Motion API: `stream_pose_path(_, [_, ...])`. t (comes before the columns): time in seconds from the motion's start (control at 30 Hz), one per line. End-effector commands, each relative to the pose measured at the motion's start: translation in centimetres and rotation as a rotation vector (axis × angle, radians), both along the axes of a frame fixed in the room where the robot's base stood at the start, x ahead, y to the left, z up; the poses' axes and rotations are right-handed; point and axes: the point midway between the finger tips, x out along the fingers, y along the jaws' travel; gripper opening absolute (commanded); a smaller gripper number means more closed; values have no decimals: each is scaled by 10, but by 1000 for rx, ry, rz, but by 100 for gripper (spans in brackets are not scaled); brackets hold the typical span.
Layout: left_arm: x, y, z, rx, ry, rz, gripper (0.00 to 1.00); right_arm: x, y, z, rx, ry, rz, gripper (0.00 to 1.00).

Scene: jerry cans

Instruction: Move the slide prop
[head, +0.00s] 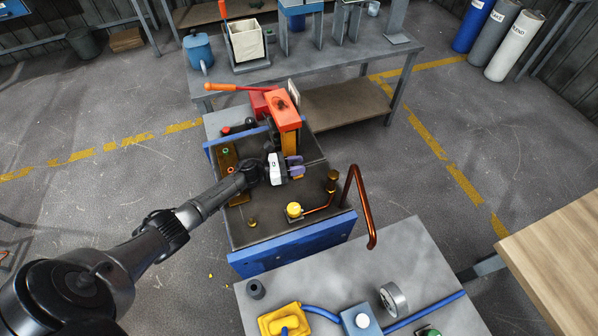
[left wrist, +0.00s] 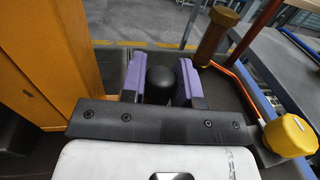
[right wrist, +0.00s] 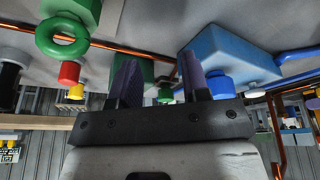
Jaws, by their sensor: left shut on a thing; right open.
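My left gripper (head: 297,169) is at the middle of the blue-sided machine bed, close to the orange upright (head: 283,112). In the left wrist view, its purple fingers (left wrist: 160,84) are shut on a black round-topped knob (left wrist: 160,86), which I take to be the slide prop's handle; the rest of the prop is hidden. The orange upright also stands close on the left there (left wrist: 45,60). My right gripper (right wrist: 158,82) shows only in the right wrist view. Its fingers are apart with nothing held between them.
A yellow-capped fitting (head: 294,210) and a bent copper pipe (head: 360,208) stand on the machine's right. A grey bench (head: 420,255) with a gauge (head: 393,299) is in front. Another bench (head: 345,65) is behind. A green block (right wrist: 112,75) and a blue box (right wrist: 225,60) face my right gripper.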

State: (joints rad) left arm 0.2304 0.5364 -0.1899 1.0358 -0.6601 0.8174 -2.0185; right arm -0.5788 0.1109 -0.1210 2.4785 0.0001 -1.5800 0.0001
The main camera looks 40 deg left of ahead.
Motion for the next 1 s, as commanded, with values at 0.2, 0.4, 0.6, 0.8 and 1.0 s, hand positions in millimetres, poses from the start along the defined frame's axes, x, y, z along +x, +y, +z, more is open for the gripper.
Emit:
stream_pose_path(0.2, [0,2,1,4,0,4,0,0,-1,1,-1,0,1,43])
stream_pose_path(0.4, [0,1,1,3,-1,3,43,0,-3,1,-9,0,5,43])
stream_pose_path(0.6, [0,1,1,2,-1,3,55,0,-5,1,-16,0,9,43])
stream_pose_path(0.8, [-1,2,1,1,0,3,55,-1,-5,1,-14,0,8,43])
stream_pose_path(1.0, [-21,16,0,3,2,3,55,-1,-3,2,-10,-1,5,43])
